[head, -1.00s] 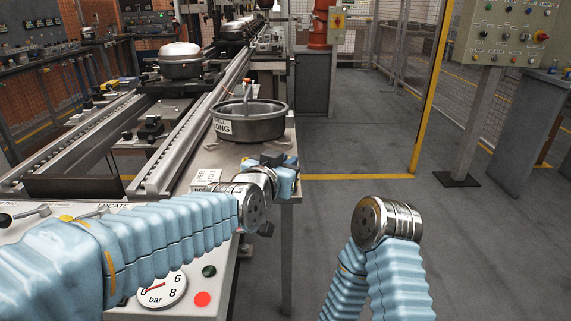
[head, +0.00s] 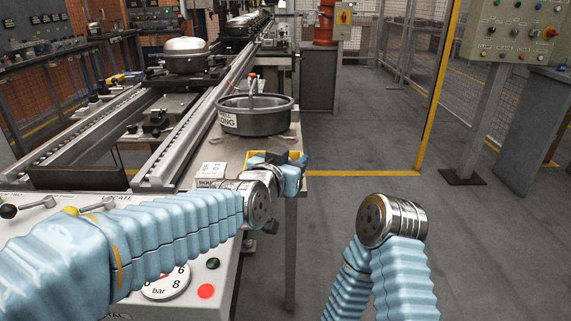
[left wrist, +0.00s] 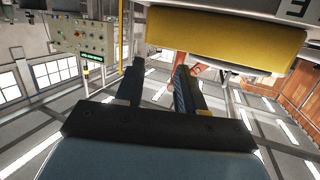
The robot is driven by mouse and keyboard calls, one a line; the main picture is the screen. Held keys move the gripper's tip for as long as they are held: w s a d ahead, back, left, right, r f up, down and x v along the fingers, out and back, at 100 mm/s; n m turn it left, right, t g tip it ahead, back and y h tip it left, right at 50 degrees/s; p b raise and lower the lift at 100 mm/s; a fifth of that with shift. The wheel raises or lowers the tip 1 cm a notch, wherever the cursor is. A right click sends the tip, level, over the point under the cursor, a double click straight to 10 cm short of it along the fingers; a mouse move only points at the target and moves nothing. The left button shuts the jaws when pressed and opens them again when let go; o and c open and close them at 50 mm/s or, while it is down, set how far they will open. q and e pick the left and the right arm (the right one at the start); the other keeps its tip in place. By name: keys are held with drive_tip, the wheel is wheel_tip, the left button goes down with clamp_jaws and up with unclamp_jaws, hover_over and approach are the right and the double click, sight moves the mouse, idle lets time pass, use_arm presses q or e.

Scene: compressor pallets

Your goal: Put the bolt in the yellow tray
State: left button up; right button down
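The yellow tray (head: 252,158) is on the bench's right edge in the head view, mostly hidden behind my left gripper (head: 282,157). In the left wrist view its yellow wall (left wrist: 228,38) fills the upper right, close to the gripper. In that view the two dark fingers of my left gripper (left wrist: 158,88) stand apart with an empty gap between them, so it is open. The fingers are beside and below the tray wall; I cannot tell if they touch it. I cannot make out a bolt in either view. My right arm shows at the lower right, but its gripper does not.
A round grey pan (head: 257,121) with a partly readable label stands behind the tray, with a red-tipped upright thing in it. Conveyor rails (head: 193,123) run back at left. The floor right of the bench is clear.

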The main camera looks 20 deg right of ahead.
use_arm(q)
drive_tip(key=shift+r+p, duration=0.4)
drive_tip(key=shift+r, duration=0.25)
drive_tip(key=p+v, duration=0.1)
drive_tip(key=v, duration=1.1)
drive_tip(key=shift+f, duration=0.2)
